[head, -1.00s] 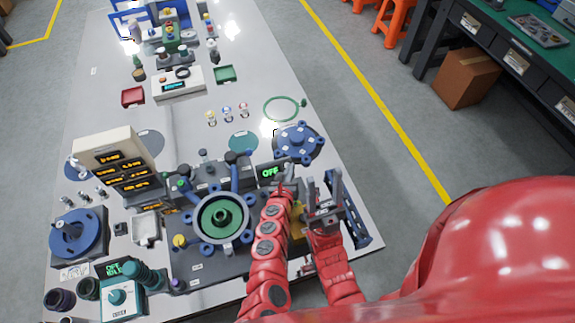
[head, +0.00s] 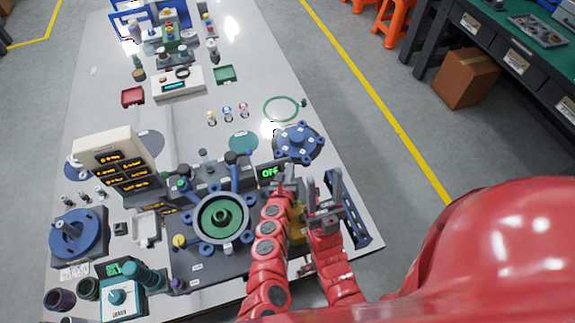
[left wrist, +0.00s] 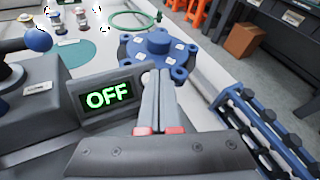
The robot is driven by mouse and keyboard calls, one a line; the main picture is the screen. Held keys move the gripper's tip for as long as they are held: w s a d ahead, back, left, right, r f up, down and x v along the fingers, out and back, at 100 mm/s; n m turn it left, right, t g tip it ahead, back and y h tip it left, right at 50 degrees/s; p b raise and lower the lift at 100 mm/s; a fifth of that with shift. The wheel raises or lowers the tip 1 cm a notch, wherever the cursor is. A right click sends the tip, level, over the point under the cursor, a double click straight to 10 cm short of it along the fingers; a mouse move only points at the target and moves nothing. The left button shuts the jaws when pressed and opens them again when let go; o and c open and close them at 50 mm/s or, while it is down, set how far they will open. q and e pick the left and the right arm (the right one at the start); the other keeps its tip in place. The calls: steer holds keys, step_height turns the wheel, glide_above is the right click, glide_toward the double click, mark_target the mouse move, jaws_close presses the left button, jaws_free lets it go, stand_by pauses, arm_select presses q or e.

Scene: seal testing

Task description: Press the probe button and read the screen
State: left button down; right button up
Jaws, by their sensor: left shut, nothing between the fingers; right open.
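A small screen (head: 270,173) shows green "OFF" on the right side of the test fixture; it is large in the left wrist view (left wrist: 108,95). My left gripper (left wrist: 159,75) is shut and empty, right beside the screen's right edge; in the head view its tip is here (head: 284,184). A small pale round piece (left wrist: 146,78), possibly the probe button, shows at the fingertips' left; I cannot tell whether they touch it. My right gripper (head: 325,206) is open and empty, just right of the left one.
A blue lobed flange (head: 299,143) lies behind the grippers. A blue rack (head: 354,210) stands at the right table edge. The fixture with its green-centred ring (head: 222,218) is left of my arm. A multi-display box (head: 108,148) stands farther left.

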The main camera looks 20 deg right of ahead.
arm_select(q)
steer(key=shift+w+f+b, duration=0.3)
steer(key=shift+b, duration=0.05)
steer(key=shift+w+f+b, duration=0.2)
steer(key=shift+f+b, duration=0.05)
steer(key=shift+b, duration=0.1)
stand_by(0.5)
steer(key=shift+r, duration=0.1)
stand_by(0.4)
steer(key=shift+s+r+p, duration=0.45)
steer(key=shift+s+p, duration=0.1)
steer(key=shift+p, duration=0.1)
steer(key=shift+r, duration=0.1)
steer(key=shift+s+r+p, duration=0.15)
steer(key=shift+r+p, duration=0.1)
steer(key=shift+p, duration=0.1)
steer(key=s+r+p, duration=0.2)
steer(key=r+p, duration=0.1)
steer(key=shift+s, duration=0.5)
